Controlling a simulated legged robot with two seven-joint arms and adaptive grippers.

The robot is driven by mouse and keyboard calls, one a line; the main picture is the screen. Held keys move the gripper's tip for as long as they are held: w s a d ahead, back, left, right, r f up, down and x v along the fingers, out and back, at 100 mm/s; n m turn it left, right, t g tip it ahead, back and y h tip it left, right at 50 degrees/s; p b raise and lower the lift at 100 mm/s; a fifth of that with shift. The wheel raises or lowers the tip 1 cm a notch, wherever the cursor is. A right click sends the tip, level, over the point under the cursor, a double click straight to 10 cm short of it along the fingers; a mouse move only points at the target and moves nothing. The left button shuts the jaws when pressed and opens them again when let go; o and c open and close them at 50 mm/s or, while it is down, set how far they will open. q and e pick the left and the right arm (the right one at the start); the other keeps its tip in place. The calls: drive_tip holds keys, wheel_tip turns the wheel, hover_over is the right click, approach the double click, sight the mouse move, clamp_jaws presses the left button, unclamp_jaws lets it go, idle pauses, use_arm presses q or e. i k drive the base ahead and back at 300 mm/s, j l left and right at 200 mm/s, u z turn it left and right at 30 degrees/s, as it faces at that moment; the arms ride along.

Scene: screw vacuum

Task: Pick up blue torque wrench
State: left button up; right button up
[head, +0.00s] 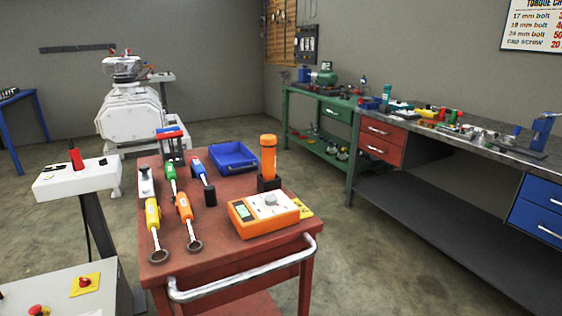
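The blue torque wrench (197,168) lies on the top of the red cart (225,196), behind the orange tester. It has a blue handle, with red and white parts near its middle. A black block-shaped part (209,195) is at its near end; I cannot tell whether that belongs to the wrench. To its left lie a green-handled wrench (170,172), an orange wrench (184,207) and a yellow wrench (152,215). Neither of my grippers shows in the head view.
A blue tray (233,158) and an upright orange cylinder (268,155) stand to its right. The orange tester (264,213) sits near the cart's front, above a metal handle (240,268). A small rack (173,143) stands at the back. A control box (77,180) is left of the cart.

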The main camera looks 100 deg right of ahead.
sight(210, 196)
drive_tip(key=z, duration=2)
